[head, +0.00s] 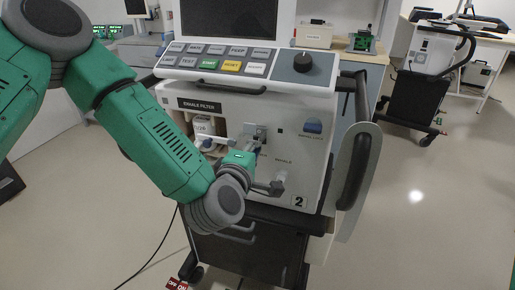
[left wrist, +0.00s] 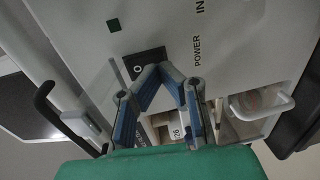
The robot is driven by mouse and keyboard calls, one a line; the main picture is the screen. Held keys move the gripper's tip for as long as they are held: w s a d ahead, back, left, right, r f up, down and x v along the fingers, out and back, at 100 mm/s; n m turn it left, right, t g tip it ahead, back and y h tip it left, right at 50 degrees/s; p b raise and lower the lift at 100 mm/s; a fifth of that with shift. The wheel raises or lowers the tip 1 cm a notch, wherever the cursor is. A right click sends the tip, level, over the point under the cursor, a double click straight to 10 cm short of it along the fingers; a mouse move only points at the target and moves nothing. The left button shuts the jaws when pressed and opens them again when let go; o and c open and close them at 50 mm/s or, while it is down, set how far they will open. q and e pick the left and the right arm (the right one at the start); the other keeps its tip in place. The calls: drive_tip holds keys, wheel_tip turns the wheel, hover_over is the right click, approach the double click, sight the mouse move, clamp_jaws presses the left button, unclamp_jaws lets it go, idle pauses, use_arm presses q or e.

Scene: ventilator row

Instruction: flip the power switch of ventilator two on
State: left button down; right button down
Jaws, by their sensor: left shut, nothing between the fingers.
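Ventilator two (head: 312,155) stands in the middle of the head view, with a "2" plate at its lower right front. Its power switch (left wrist: 137,68) shows in the left wrist view as a dark plate with an "O" mark, beside the word POWER. My left gripper (left wrist: 160,70) is shut and empty, its fingertips meeting over the lower part of the plate and hiding some of it. Whether they touch it, and how the rocker is tilted, I cannot tell. In the head view the left gripper (head: 257,147) is at the front panel, partly hidden by its own wrist. My right gripper is not in view.
An open filter bay (head: 203,128) with a white canister lies left of the switch. A button panel with a black knob (head: 303,62) is above. A side handle (head: 357,165) sticks out at right. Another cart (head: 418,90) stands behind right; the floor between is clear.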

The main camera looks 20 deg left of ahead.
use_arm(q)
drive_tip(key=shift+w+f, duration=0.1)
drive_tip(key=shift+w, duration=0.85)
drive_tip(key=shift+w+b, duration=0.15)
drive_tip(key=shift+b, duration=0.35)
drive_tip(key=shift+f, duration=0.15)
